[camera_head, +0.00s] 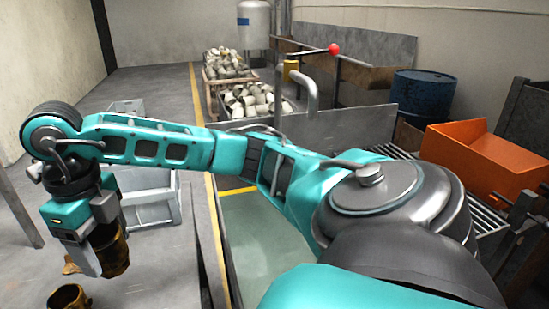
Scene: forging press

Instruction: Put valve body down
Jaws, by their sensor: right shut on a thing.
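My right arm reaches across the view to the left, with its gripper (88,258) pointing down at the far left. The gripper is shut on a dark brown and yellowish valve body (112,254), which shows beside and behind the fingers and is partly hidden by them. A similar brown-yellow hollow part (68,299) stands lower left, cut off by the bottom edge. I cannot tell whether the held valve body touches anything below it. My left gripper is not in view.
Grey crates (152,203) stand behind the gripper, partly hidden by my arm. Bins of pale parts (256,101) are at the back. An orange bin (480,158) and a blue drum (424,92) are at right. Grey floor (165,265) is clear right of the gripper.

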